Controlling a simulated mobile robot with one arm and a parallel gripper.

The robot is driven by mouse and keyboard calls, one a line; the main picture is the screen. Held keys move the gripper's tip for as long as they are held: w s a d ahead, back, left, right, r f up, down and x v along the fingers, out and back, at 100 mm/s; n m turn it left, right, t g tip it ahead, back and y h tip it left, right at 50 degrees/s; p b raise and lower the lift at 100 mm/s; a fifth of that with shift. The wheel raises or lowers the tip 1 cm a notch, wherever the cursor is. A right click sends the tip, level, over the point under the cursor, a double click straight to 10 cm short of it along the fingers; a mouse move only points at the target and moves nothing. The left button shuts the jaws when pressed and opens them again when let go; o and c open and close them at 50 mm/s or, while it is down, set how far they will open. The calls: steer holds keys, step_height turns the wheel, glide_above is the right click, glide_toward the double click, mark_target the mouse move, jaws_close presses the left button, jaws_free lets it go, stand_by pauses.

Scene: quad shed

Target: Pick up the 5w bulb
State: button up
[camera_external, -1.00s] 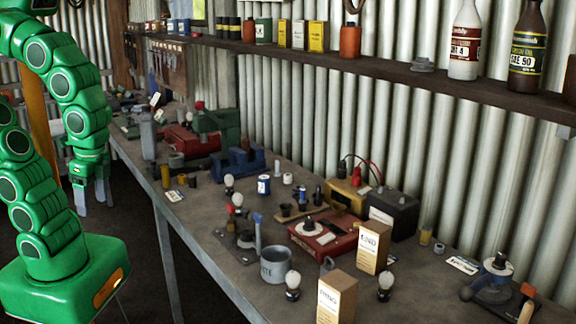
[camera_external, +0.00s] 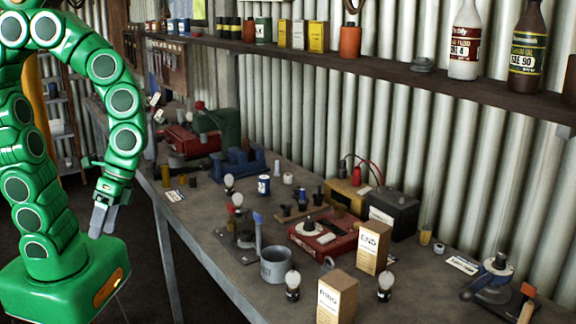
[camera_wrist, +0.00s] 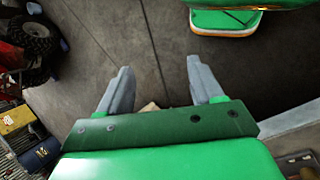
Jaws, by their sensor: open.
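Several white bulbs in dark holders stand on the workbench in the external view. One (camera_external: 292,283) is beside the grey mug, one (camera_external: 385,283) is near the front boxes, one (camera_external: 229,183) is farther back, and one (camera_external: 237,202) stands just in front of that. I cannot read any wattage, so I cannot tell which is the 5w bulb. My gripper (camera_external: 103,220) hangs left of the bench, off its edge and apart from all bulbs. In the wrist view my gripper (camera_wrist: 158,75) is open and empty, with floor beyond the fingers. No bulb is recognisable there.
The crowded workbench (camera_external: 205,262) holds a grey mug (camera_external: 276,265), upright boxes (camera_external: 336,299), a red case (camera_external: 322,240) and a blue vise (camera_external: 237,163). A shelf (camera_external: 400,73) with bottles and tins runs above. Open floor lies left of the bench.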

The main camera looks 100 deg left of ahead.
mark_target(242, 202)
steer(key=w+a+f+n+t+h, duration=0.2)
steer(key=w+a+n+t+h, duration=0.2)
steer(key=w+a+n+t, duration=0.95)
steer(key=a+f+n+y, duration=0.2)
steer(key=a+n, duration=0.4)
steer(key=a, duration=0.2)
steer(key=a+f+n+t+y, duration=0.1)
steer(key=a+n+y, duration=0.1)
steer(key=a+n, duration=0.4)
steer(key=a+f+n+t+y, duration=0.1)
steer(key=a+f+n+y, duration=0.1)
steer(key=a+n, duration=0.4)
steer(key=shift+w+a+f+n, duration=0.1)
steer(key=shift+a, duration=0.75)
steer(key=shift+w+a+f+n, duration=0.1)
steer(key=shift+a+f+n, duration=0.05)
steer(key=shift+a, duration=0.65)
steer(key=shift+w+a+f+n, duration=0.1)
steer(key=shift+a, duration=0.75)
steer(key=shift+x, duration=3.9)
steer(key=shift+r, duration=0.15)
steer(key=shift+c, duration=0.2)
steer(key=c, duration=1)
steer(key=shift+c, duration=0.2)
